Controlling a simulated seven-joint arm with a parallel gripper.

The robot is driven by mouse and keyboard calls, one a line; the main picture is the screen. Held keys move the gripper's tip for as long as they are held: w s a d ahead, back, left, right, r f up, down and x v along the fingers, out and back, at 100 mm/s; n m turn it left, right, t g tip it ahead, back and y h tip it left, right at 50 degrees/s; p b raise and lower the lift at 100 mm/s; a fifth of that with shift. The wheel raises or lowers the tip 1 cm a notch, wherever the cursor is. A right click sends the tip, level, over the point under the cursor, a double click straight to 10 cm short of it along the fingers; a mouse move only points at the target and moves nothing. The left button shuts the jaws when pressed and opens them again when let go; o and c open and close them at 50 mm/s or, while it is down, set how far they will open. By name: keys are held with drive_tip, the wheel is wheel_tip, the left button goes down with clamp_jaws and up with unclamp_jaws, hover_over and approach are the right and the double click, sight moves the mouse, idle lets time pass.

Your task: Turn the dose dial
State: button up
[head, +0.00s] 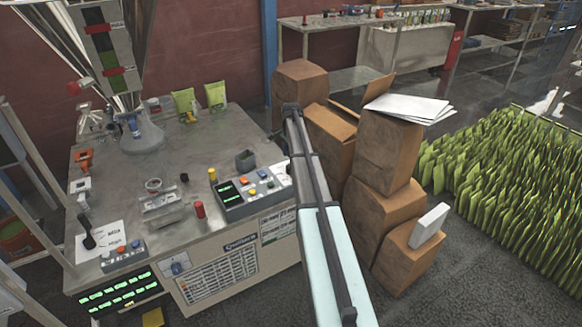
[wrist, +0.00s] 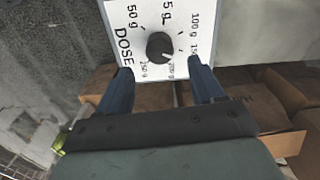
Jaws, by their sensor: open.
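The dose dial is a round black knob (wrist: 160,46) on a white plate (wrist: 113,12) marked DOSE, at the top middle of the wrist view. Gram labels ring the knob. A small pale mark on its edge faces the lower side of the picture, towards the 200 g label. My gripper (wrist: 159,68) is open, its two dark fingers apart, one to each side of the knob in the picture. I cannot tell whether they touch the plate. In the head view I cannot make out the dial or the gripper's fingertips; my arm crosses the middle.
The grey machine table (head: 120,185) bears a button box (head: 252,190), a red cylinder (head: 199,210) and green pouches (head: 215,95). Green packets (head: 510,180) stand at right.

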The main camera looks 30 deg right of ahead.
drive_tip(key=shift+f, duration=3.15)
drive_tip(key=c, duration=1)
